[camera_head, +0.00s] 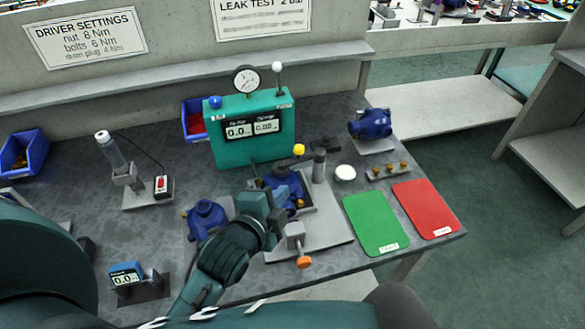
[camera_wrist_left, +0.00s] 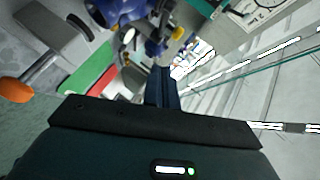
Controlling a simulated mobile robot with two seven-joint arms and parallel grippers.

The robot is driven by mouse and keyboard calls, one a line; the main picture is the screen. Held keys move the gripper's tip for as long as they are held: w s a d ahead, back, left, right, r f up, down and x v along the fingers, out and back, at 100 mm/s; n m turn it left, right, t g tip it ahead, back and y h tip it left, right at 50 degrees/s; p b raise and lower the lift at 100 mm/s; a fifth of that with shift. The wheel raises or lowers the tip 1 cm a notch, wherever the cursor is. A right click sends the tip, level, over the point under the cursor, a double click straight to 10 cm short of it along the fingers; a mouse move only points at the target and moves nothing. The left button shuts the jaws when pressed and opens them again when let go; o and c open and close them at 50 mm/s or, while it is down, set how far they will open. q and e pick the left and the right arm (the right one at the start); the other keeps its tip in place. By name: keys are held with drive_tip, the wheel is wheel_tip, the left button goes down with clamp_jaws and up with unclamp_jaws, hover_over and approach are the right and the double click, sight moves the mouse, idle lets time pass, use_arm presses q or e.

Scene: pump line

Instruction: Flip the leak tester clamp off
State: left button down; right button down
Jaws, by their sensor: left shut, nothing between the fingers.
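The leak tester is a teal box (camera_head: 228,153) with a dial gauge (camera_head: 247,79) and two displays, at the back middle of the bench. In front of it a blue pump (camera_head: 285,183) stands on a grey fixture plate (camera_head: 327,228). A grey clamp block (camera_head: 294,236) with an orange-tipped handle (camera_head: 303,262) is at the plate's front; the handle points toward me. The orange tip also shows in the left wrist view (camera_wrist_left: 14,90). My left gripper (camera_head: 268,203) is shut and empty, just left of the clamp block, partly covering the pump. My right gripper is not seen.
A grey post (camera_head: 319,165) with a dark arm and a yellow knob (camera_head: 299,150) stand beside the pump. Another blue pump (camera_head: 207,218) is left of my gripper. A green mat (camera_head: 375,223) and a red mat (camera_head: 426,208) lie right of the plate.

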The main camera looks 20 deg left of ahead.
use_arm(q)
approach(299, 162)
drive_tip(key=w+d, duration=0.2)
drive_tip(key=d, duration=0.1)
drive_tip(key=shift+w+d, duration=0.1)
drive_tip(key=shift+w, duration=0.25)
drive_tip(key=shift+w+a+f, duration=0.6)
drive_tip(key=shift+w+a, duration=0.15)
drive_tip(key=shift+w, duration=0.1)
drive_tip(key=shift+w+a+f, duration=0.35)
drive_tip(key=shift+w+a, duration=0.1)
drive_tip(key=shift+w, duration=0.05)
drive_tip(key=shift+a, duration=0.1)
